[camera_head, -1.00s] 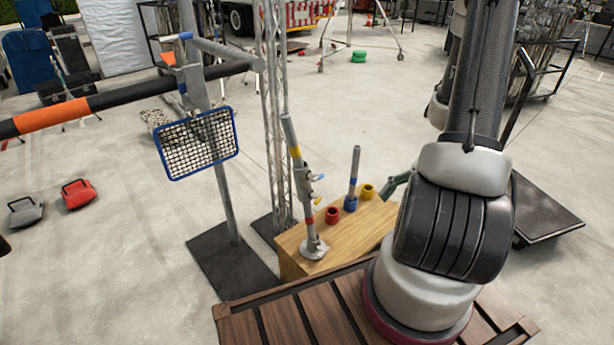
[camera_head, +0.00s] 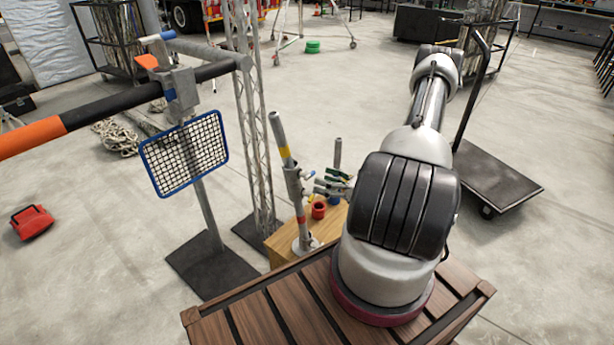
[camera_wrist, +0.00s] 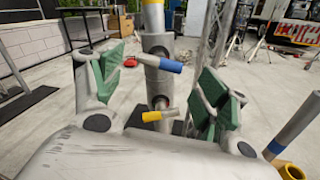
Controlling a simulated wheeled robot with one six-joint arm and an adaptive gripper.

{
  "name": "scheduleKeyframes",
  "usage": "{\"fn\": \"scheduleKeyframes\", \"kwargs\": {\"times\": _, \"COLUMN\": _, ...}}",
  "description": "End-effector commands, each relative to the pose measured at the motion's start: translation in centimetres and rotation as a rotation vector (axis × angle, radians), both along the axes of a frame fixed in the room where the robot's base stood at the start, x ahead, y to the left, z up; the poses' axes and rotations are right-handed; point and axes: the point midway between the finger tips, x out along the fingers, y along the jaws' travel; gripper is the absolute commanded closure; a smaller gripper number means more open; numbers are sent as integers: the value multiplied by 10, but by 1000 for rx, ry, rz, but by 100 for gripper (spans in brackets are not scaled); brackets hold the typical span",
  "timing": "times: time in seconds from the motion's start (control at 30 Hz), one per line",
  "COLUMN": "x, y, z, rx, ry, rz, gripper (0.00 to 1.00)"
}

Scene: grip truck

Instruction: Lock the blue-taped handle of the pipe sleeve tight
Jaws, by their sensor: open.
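The grey pipe sleeve (camera_head: 293,184) surrounds a slanted upright pipe (camera_head: 281,140) with a yellow band. In the wrist view the sleeve (camera_wrist: 158,45) stands upright ahead of me. Its blue-taped handle (camera_wrist: 171,66) sticks out to the right and toward the camera. Below it a yellow-taped handle (camera_wrist: 152,116) sticks out to the left. My gripper (camera_wrist: 166,66) is open with green-padded fingers, one on each side of the blue-taped handle in the picture. In the head view my gripper (camera_head: 333,182) is just right of the sleeve. I cannot see any contact.
A wooden box (camera_head: 283,239) carries the pipe's round foot, a red cup (camera_head: 319,210) and another upright rod (camera_head: 338,153). A lattice truss (camera_head: 254,140) and a blue-framed mesh panel (camera_head: 185,153) stand to the left. A flat cart (camera_head: 490,180) is at the right.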

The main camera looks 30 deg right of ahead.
Motion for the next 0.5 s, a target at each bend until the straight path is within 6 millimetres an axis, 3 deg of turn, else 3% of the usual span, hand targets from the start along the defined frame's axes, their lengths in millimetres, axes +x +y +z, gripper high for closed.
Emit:
{"fn": "scheduleKeyframes", "kwargs": {"times": 0.23, "x": 34, "y": 24, "z": 0, "rx": -1, "ry": 1, "rz": 4, "gripper": 25}}
{"fn": "scheduleKeyframes", "kwargs": {"times": 0.5, "x": 47, "y": 32, "z": 0, "rx": -1, "ry": 1, "rz": 3, "gripper": 25}}
